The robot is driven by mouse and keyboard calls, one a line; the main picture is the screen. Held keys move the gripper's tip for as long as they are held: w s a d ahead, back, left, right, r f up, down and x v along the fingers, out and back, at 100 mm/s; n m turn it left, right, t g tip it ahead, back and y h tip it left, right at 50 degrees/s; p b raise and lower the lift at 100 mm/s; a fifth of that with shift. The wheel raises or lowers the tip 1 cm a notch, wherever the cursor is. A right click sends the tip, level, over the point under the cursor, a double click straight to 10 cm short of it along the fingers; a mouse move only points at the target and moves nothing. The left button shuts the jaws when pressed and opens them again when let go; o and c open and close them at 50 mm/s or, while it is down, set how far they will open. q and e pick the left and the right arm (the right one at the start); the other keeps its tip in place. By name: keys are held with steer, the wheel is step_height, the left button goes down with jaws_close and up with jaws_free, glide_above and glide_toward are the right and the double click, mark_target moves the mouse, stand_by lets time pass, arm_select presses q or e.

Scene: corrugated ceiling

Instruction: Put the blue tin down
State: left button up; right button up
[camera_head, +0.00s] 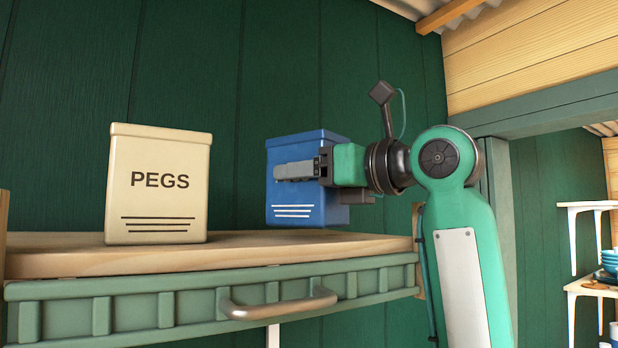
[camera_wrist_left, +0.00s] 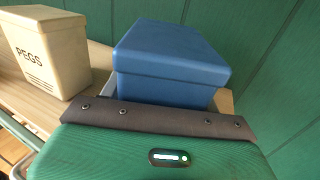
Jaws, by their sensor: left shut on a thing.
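The blue tin (camera_head: 295,208) is upright above the right part of the wooden shelf (camera_head: 60,262). Its bottom shows about level with the shelf's back edge; it looks slightly clear of the wood, but I cannot tell for sure. My left gripper (camera_head: 298,170) comes in from the right and is shut on the blue tin, with one grey finger across its front face. In the left wrist view the blue tin (camera_wrist_left: 170,55) sits just beyond the gripper's body, its lid up. The other finger is mostly hidden. My right gripper is not in view.
A cream tin marked PEGS (camera_head: 158,190) stands on the shelf to the left, with a gap between it and the blue tin. A green front rail with a metal handle (camera_head: 278,304) runs below. A green plank wall is behind. White shelves with dishes (camera_head: 590,285) are far right.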

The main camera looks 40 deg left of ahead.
arm_select(q)
steer(key=shift+w+f, duration=0.1)
steer(key=shift+f, duration=0.6)
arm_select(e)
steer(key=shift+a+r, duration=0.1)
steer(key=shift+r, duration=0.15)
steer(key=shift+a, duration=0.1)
arm_select(q)
steer(key=shift+f, duration=0.1)
steer(key=o, duration=0.8)
steer(key=shift+f, duration=0.1)
steer(key=o, duration=0.4)
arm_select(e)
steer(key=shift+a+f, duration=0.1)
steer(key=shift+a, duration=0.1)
arm_select(q)
steer(key=shift+r, duration=0.25)
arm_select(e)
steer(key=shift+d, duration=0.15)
